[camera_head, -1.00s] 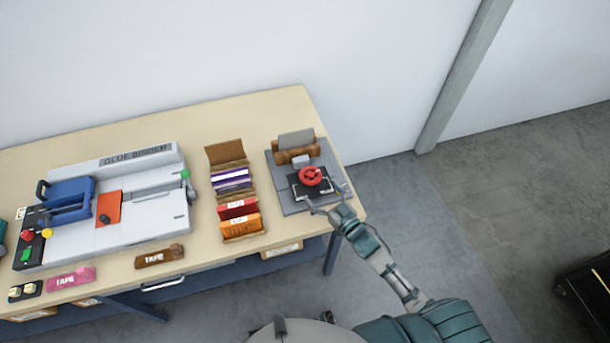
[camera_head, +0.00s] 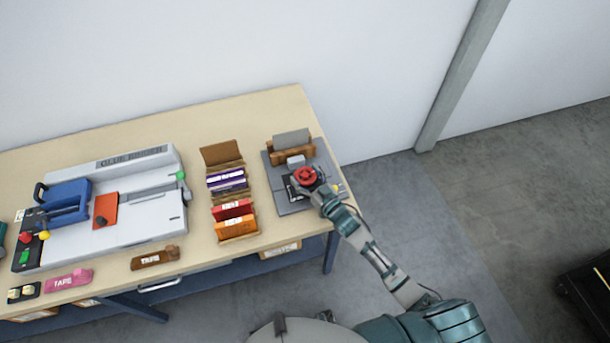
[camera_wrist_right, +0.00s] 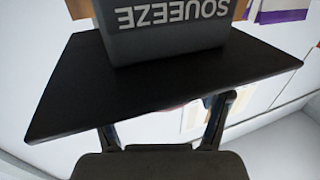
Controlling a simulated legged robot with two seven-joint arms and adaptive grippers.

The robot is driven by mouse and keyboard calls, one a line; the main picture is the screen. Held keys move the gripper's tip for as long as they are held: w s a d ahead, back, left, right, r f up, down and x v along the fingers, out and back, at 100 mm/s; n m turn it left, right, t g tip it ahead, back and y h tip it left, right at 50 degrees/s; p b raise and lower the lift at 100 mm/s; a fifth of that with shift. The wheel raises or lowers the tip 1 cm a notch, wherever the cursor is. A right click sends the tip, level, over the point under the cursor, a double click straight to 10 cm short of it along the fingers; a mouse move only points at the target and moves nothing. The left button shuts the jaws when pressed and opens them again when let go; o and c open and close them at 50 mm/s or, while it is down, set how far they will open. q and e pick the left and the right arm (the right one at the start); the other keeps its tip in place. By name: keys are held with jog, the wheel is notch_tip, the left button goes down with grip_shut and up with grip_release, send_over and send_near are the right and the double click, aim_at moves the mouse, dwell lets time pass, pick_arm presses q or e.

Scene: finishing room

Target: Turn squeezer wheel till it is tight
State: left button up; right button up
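The squeezer stands at the right end of the table, with a grey base plate (camera_head: 279,185), a light grey block and a red wheel (camera_head: 306,176). My right gripper (camera_head: 311,190) is at the wheel's near edge; I cannot tell if it touches. In the right wrist view, a black plate (camera_wrist_right: 75,85) and a grey block marked SQUEEZE (camera_wrist_right: 165,35) fill the upper part. The right gripper's fingers (camera_wrist_right: 162,120) stand apart below and behind that plate. Their tips and the wheel are hidden there. My left gripper is out of view.
A box of coloured packs (camera_head: 233,206) stands left of the squeezer. The table's right edge is close to the squeezer.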

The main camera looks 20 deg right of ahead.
jog(key=shift+d+f, duration=0.15)
jog(key=shift+d, duration=0.15)
jog(key=shift+c, duration=0.2)
jog(key=shift+a+h, duration=0.15)
jog(key=shift+h, duration=0.15)
jog(key=shift+a+m+h+p, duration=0.2)
jog(key=shift+m+h+p, duration=0.1)
jog(key=shift+m+p, duration=0.1)
jog(key=shift+a+h, duration=0.1)
jog(key=shift+h, duration=0.2)
jog(key=shift+m+t+h, duration=0.3)
jog(key=shift+m+h, duration=0.2)
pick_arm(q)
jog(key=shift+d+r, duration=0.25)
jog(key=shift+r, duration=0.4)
pick_arm(e)
jog(key=shift+d, duration=0.2)
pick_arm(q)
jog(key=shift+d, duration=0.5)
pick_arm(e)
jog(key=o, duration=1.1)
jog(key=shift+a, duration=0.1)
jog(key=shift+o, duration=0.2)
